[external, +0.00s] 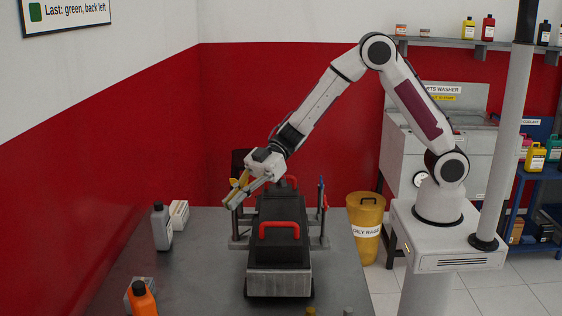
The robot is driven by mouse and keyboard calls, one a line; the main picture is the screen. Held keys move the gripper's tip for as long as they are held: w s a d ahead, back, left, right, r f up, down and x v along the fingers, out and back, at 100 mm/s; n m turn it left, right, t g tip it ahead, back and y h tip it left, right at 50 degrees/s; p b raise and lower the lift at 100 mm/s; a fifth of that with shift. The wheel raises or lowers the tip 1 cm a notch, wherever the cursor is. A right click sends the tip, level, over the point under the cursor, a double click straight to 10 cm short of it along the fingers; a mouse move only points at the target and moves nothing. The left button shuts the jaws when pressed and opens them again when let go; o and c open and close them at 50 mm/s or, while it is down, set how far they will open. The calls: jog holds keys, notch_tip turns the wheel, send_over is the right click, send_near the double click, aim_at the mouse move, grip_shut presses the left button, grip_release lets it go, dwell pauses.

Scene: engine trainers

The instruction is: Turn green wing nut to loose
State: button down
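A black engine-like block (279,217) with a silver front and two red handles stands on the grey bench. Upright rods flank it. On the right side I see a blue top (321,184) and a red piece (325,202). I cannot make out the green wing nut; the area at the left rods is partly covered by my gripper. My gripper (234,193), with yellowish parts at its end, reaches down-left to the back left of the block, over or beside the left rods (238,229). Whether it touches anything, or how far its fingers are apart, is too small to tell.
A grey bottle (162,228) and a white box (179,214) stand left on the bench (205,270). A yellow rag bin (366,225) stands right of the bench. A wall sign (66,13) reads "Last: green, back left".

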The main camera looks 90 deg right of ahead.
jog(key=shift+n+g+y, duration=0.6)
jog(key=shift+n+g, duration=0.75)
jog(key=shift+g, duration=0.05)
jog(key=shift+n+g+y, duration=0.6)
jog(key=shift+n+g, duration=0.75)
jog(key=shift+g, duration=0.05)
jog(key=shift+n+g, duration=0.3)
jog(key=shift+g, duration=0.1)
jog(key=c, duration=2.3)
grip_release()
jog(key=shift+d+r, duration=0.1)
jog(key=shift+v, duration=5.9)
